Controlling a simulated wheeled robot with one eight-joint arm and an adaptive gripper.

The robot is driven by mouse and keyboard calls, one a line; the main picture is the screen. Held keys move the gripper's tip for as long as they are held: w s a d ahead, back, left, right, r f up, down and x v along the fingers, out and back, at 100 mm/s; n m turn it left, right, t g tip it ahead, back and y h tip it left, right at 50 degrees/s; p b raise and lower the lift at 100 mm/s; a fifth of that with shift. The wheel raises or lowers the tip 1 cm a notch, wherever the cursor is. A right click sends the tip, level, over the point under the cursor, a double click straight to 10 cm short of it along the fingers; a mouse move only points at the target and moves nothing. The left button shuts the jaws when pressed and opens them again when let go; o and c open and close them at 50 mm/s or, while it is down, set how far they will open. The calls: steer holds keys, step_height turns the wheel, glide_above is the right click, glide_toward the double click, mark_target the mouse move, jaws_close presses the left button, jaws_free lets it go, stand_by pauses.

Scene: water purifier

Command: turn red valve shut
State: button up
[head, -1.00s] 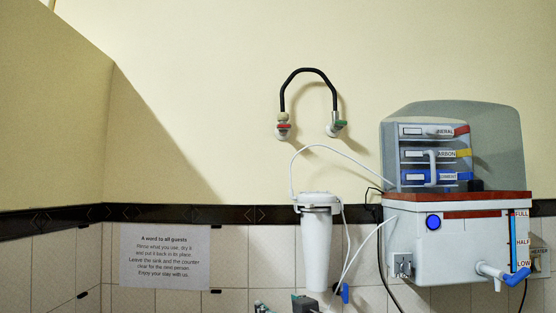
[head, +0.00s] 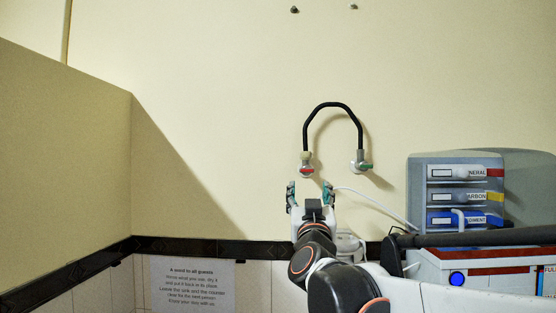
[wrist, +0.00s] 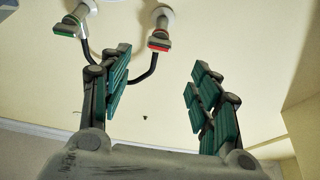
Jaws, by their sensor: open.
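The red valve (head: 307,170) is on the wall at the left end of a black curved pipe (head: 333,105). It also shows in the wrist view (wrist: 159,41), beyond and between my fingers. A green valve (head: 364,166) is at the pipe's right end, and it shows at upper left in the wrist view (wrist: 68,27). My gripper (head: 310,190) is open and empty, just below the red valve in the head view. Its teal finger pads (wrist: 165,100) are spread wide and look apart from the valve. The depth gap is hard to judge.
A water purifier unit (head: 465,200) with labelled filter drawers stands at the right. A white hose (head: 375,200) curves down to it from near my gripper. A paper notice (head: 192,284) hangs at lower left. The wall left of the red valve is clear.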

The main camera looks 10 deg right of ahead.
mark_target(307, 172)
steer(key=p+x, duration=0.3)
steer(key=x, duration=1.1)
steer(key=shift+s+d+r+p, duration=0.1)
steer(key=shift+s+p, duration=0.05)
steer(key=shift+p, duration=0.2)
steer(key=c, duration=1.1)
